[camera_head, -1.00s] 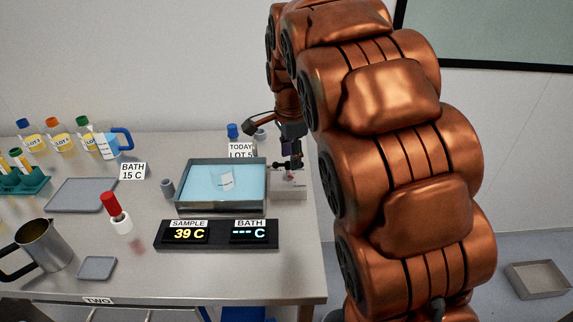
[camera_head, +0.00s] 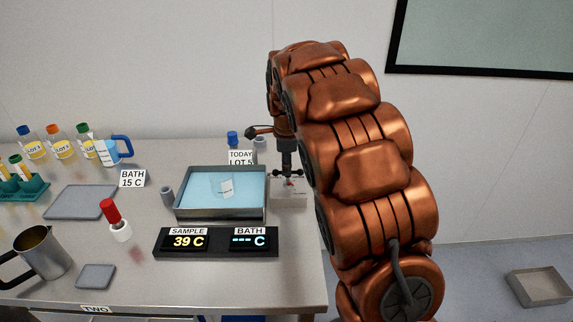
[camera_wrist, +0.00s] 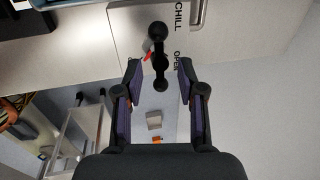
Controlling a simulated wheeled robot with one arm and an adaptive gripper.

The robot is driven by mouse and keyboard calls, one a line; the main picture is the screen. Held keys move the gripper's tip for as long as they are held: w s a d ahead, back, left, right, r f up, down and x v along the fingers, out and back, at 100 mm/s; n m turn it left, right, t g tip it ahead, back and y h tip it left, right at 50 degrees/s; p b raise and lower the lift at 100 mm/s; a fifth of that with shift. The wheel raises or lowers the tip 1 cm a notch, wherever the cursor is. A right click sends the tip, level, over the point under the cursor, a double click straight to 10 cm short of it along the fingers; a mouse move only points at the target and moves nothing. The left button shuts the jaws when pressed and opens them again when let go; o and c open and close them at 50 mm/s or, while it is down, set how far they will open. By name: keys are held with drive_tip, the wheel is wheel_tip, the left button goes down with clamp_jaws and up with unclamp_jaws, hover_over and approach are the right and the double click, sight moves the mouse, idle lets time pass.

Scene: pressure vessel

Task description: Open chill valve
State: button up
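The chill valve has a dark bar handle (camera_wrist: 160,62) with round knobs and a small red pointer (camera_wrist: 148,57). It sits on a pale box (camera_wrist: 128,37) printed CHILL and OPEN. In the head view the box (camera_head: 290,197) stands at the table's right edge, right of the bath tray (camera_head: 221,213). My gripper (camera_wrist: 159,70) is open, its two fingers apart on either side of the handle's near part, with gaps visible. In the head view my gripper (camera_head: 288,168) points down just over the box; its fingers are hard to tell from the handle there.
A display panel (camera_head: 215,242) reads SAMPLE 39 C and BATH dashes. A red-capped vial (camera_head: 115,221), steel jug (camera_head: 42,249) and bottles (camera_head: 60,140) stand to the left. A tray (camera_head: 539,286) lies on the floor at right.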

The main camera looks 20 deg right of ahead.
drive_tip(key=shift+w+d+f, duration=0.1)
drive_tip(key=shift+w+f, duration=0.05)
drive_tip(key=shift+f, duration=0.9)
clamp_jaws()
